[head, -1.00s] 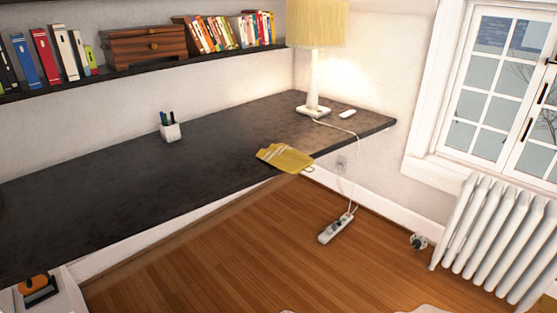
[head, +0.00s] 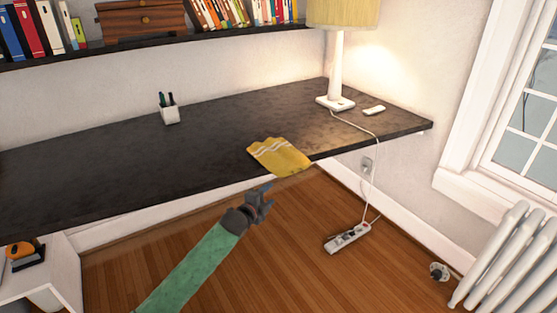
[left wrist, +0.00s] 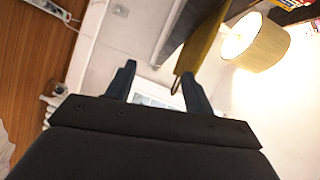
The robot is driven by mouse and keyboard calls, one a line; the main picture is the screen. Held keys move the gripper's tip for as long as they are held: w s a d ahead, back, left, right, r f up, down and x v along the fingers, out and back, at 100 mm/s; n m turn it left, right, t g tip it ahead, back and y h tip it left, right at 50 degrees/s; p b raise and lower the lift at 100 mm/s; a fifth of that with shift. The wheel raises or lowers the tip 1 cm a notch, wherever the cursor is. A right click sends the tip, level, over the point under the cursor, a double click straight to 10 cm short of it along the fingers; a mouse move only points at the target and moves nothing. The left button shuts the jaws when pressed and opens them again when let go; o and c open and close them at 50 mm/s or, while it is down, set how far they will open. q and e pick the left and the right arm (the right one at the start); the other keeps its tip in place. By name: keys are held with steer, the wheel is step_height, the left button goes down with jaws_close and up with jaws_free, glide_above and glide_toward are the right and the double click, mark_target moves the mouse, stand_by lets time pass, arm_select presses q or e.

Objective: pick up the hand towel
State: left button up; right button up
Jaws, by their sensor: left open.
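The hand towel (head: 280,157) is yellow with pale stripes. It lies on the dark desk (head: 120,176) at the front edge, with one corner over the edge. My left gripper (head: 264,195) is open and empty in the head view, in front of the desk edge and just below the towel in the picture, apart from it. In the left wrist view, the open fingers (left wrist: 158,86) point toward the window side, and the towel (left wrist: 203,45) shows edge-on, beyond and between the fingers toward the right one. My right gripper is not in view.
A lamp (head: 337,70) and a small white object (head: 374,110) stand at the desk's right end. A white pen cup (head: 169,113) is further back left. A power strip (head: 347,237) lies on the floor, its cord rising to the desk. A radiator (head: 515,255) is at the right.

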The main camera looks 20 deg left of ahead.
mark_target(274, 166)
arm_select(q)
steer(key=shift+m+t+h, duration=0.3)
steer(key=shift+m+t, duration=0.5)
steer(key=w+a+r, duration=0.1)
steer(key=w+r, duration=0.1)
steer(key=w+a+r, duration=0.1)
steer(key=a+r, duration=0.1)
steer(key=shift+w, duration=0.4)
steer(key=shift+w+r, duration=0.15)
steer(key=shift+w, duration=0.15)
steer(key=shift+x, duration=1.3)
steer(key=x, duration=0.1)
steer(key=p+x, duration=0.1)
steer(key=x, duration=0.2)
steer(key=shift+a+r, duration=0.1)
steer(key=shift+r, duration=0.2)
steer(key=shift+w, duration=0.2)
steer(key=c, duration=1)
jaws_close()
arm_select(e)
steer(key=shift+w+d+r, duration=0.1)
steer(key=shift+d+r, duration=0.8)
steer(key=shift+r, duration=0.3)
